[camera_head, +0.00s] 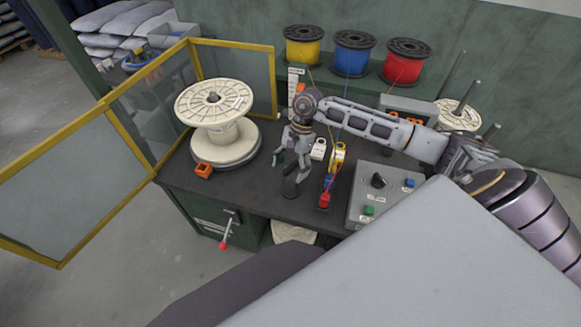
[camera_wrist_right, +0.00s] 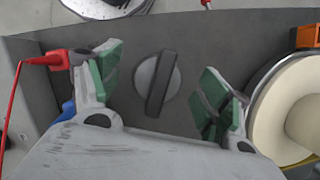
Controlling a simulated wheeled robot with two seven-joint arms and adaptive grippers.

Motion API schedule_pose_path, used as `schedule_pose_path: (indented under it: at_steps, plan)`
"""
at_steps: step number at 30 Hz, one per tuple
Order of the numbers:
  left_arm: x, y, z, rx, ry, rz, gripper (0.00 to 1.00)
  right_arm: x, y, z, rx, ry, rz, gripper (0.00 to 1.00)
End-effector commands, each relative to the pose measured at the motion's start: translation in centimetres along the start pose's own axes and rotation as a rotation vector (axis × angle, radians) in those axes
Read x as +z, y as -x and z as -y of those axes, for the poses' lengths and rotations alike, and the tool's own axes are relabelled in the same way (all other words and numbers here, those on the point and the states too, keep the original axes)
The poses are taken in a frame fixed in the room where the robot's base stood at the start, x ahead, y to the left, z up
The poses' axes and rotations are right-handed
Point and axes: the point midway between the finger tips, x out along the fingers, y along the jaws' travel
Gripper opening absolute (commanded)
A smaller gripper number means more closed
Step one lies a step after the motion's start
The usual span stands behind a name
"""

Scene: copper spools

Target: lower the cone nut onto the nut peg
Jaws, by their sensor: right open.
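The cone nut shows in the right wrist view as a grey disc with a dark raised bar across it (camera_wrist_right: 157,84). In the head view it is a small dark upright shape (camera_head: 290,187) near the bench's front edge. The nut peg cannot be made out apart from it, and what lies under the nut is hidden. My right gripper (camera_head: 291,166) is just above the nut. Its green-padded fingers (camera_wrist_right: 161,68) are spread apart on either side of the nut, with gaps visible on both sides. My left gripper is not in view.
A large cream spool (camera_head: 222,136) and an orange block (camera_head: 204,170) stand to the left. A red-tipped lead (camera_head: 324,199) and a control box (camera_head: 376,205) are to the right. Yellow (camera_head: 303,49), blue (camera_head: 352,57) and red (camera_head: 403,66) spools line the back. Yellow-framed panels (camera_head: 140,130) bound the left.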

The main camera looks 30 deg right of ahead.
Motion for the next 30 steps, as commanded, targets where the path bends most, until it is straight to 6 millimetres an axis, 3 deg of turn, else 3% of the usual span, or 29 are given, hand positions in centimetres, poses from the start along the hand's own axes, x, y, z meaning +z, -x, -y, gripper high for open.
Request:
schedule_pose_path:
  at_steps: [8, 14, 30]
  plan:
    - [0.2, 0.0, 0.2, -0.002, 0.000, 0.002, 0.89, 0.0, 0.1, 0.0, 0.002, -0.001, 0.000, 0.78]
    - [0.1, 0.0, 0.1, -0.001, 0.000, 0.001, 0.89, -0.1, 1.2, 0.0, 0.000, 0.000, -0.003, 0.78]
    - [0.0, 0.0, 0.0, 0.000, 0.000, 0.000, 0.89, -0.1, 8.7, 0.1, -0.002, 0.000, -0.002, 0.78]
